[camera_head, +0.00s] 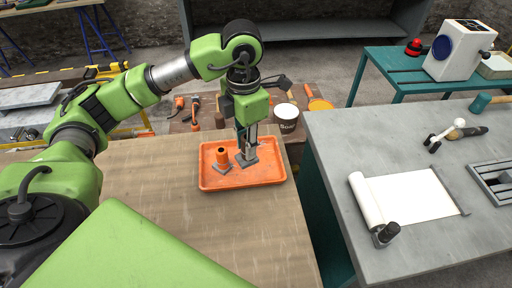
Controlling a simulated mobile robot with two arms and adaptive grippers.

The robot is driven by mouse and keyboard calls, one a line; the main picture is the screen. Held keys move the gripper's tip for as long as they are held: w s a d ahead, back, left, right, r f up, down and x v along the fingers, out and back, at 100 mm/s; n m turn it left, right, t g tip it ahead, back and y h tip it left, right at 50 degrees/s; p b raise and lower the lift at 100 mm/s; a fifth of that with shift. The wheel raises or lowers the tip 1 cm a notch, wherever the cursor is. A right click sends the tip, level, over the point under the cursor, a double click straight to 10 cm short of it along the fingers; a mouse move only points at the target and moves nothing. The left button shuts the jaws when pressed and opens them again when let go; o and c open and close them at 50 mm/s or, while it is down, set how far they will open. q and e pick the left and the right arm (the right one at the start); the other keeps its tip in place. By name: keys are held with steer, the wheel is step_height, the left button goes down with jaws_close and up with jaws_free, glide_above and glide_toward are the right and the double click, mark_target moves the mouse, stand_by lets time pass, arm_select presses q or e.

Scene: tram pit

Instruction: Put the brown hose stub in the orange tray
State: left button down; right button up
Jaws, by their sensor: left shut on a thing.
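The orange tray (275,180) lies on the wooden bench top in the middle. My left gripper (246,153) points down over the tray's middle, shut on a small grey piece (247,161) low inside it. The fingers hide most of this piece, and I cannot tell whether it touches the tray floor. Left of it in the tray, an orange-brown hollow cylinder (223,157) with a dark opening stands upright on a grey square base. I cannot tell for sure which thing is the brown hose stub. My right gripper is not in view.
Behind the tray are a white-labelled bucket (287,118), a small brown cylinder (220,120) and tools. The wooden bench (230,240) is clear in front of the tray.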

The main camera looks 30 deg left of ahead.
arm_select(q)
steer(key=w+f+p, duration=0.1)
steer(key=w+f, duration=0.2)
steer(key=w+f+p, duration=0.2)
steer(key=w+f, duration=0.1)
steer(key=w, duration=0.1)
steer(key=shift+w+a+f, duration=0.2)
steer(key=shift+f, duration=0.2)
step_height(320, 180, down, 3)
steer(key=shift+w+r+p, duration=0.1)
steer(key=shift+r+p, duration=0.05)
steer(key=shift+p, duration=0.95)
steer(key=shift+f, duration=0.35)
steer(key=shift+f+b, duration=0.2)
steer(key=shift+b, duration=0.1)
steer(key=c, duration=1.8)
jaws_free()
steer(key=shift+r, duration=0.1)
steer(key=shift+o, duration=0.2)
